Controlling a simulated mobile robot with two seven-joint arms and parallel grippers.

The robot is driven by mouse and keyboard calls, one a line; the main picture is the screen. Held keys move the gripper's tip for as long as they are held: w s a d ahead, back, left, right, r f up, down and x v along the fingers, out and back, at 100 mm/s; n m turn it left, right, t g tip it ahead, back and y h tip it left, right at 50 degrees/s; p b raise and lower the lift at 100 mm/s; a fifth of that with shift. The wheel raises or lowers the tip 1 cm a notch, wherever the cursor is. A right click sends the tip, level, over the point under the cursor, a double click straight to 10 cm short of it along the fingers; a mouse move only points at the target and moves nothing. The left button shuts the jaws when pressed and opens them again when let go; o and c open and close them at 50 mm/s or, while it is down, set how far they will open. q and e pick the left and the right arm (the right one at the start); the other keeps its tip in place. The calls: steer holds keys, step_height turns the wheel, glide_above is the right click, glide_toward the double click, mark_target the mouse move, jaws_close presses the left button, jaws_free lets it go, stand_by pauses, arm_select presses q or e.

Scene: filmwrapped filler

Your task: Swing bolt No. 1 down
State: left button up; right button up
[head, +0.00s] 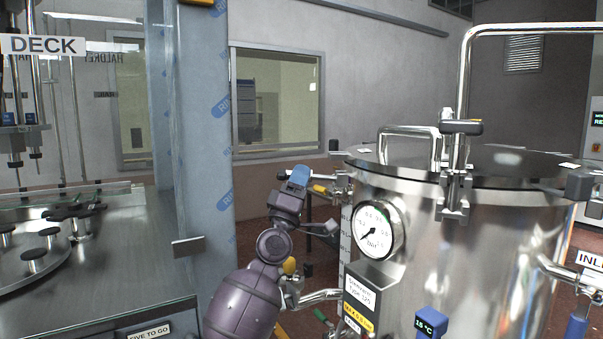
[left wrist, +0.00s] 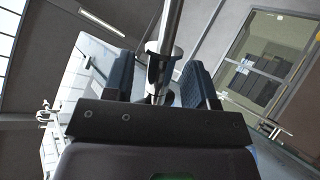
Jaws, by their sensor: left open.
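A steel vessel (head: 480,250) with a flat dark lid (head: 500,165) stands at right in the head view. A swing bolt with a dark crossbar (head: 461,127) stands upright at the lid's front edge. Another bolt's dark end (head: 579,184) shows at the right rim. No number is legible on any bolt. My left gripper (head: 300,176) is at the vessel's left rim. In the left wrist view its blue-grey fingers (left wrist: 158,80) are open, one on each side of a metal bolt (left wrist: 157,68). Contact with the bolt cannot be told. My right gripper is not in view.
A pressure gauge (head: 378,229) and a label plate (head: 367,297) sit on the vessel's front. A bent lid handle (head: 410,131) and a tall steel pipe (head: 530,28) rise above the lid. A blue-grey post (head: 190,130) and steel machine deck (head: 120,250) stand at left.

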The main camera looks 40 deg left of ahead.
arm_select(q)
steer(key=shift+w+a+r, duration=0.1)
steer(key=shift+w+r, duration=0.25)
steer(key=shift+r, duration=0.05)
steer(key=shift+c, duration=0.6)
jaws_close()
steer(key=shift+w, duration=0.1)
